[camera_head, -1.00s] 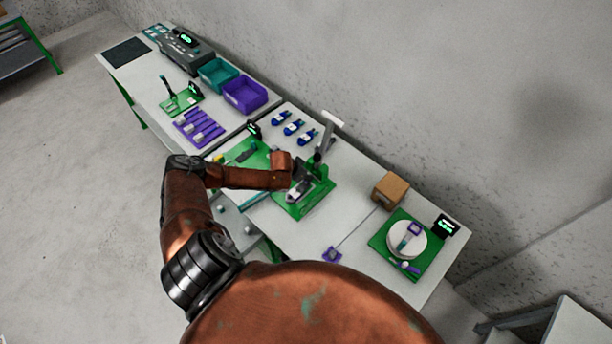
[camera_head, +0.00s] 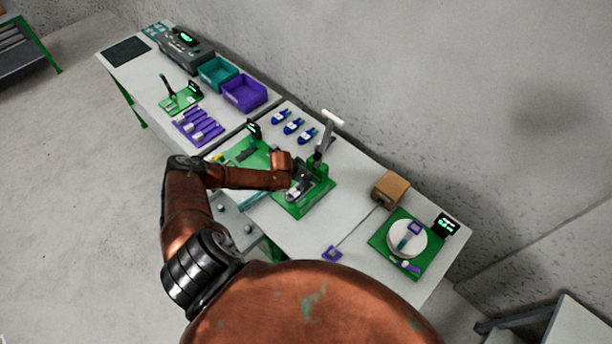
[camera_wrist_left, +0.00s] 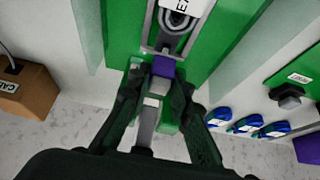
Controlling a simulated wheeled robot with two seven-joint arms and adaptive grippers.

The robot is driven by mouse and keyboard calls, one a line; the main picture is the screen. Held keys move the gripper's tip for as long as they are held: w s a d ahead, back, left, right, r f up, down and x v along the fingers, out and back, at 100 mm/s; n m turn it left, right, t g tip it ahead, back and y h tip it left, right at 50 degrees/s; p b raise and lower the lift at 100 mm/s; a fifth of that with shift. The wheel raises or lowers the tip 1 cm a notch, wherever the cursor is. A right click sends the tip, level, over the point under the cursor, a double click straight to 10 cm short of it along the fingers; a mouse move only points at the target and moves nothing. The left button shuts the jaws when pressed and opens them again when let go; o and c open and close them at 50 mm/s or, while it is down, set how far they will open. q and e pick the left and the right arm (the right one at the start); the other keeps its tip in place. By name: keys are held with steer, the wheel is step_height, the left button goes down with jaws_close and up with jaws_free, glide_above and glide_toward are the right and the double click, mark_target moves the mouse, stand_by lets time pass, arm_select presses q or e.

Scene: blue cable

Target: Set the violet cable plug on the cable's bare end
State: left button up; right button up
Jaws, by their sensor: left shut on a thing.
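My left gripper (camera_wrist_left: 158,80) is shut on the violet cable plug (camera_wrist_left: 163,67), which shows between the fingertips with a grey part below it. The plug is over a green fixture (camera_wrist_left: 113,35) with a grey channel holding a dark looped piece (camera_wrist_left: 178,18), partly under a white label. Whether the plug touches the channel or a cable end, I cannot tell. In the head view the left gripper (camera_head: 300,176) is over the fixture (camera_head: 318,198), and the plug is too small to make out. The cable's bare end is not clearly visible. My right gripper is not in view.
A lever with a white handle (camera_head: 332,117) rises behind the gripper. Several blue coiled items (camera_head: 291,127) lie beyond. A cardboard box (camera_head: 390,190) and a round white dish (camera_head: 407,250) on a green mat stand at right. A violet rack (camera_head: 198,127) is at left.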

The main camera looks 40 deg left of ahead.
arm_select(q)
steer(key=shift+f+b, duration=0.55)
steer(key=shift+f, duration=0.6)
stand_by(0.4)
steer(key=o, duration=0.9)
steer(key=shift+r, duration=0.15)
step_height(320, 180, up, 8)
steer(key=p, duration=0.8)
stand_by(0.5)
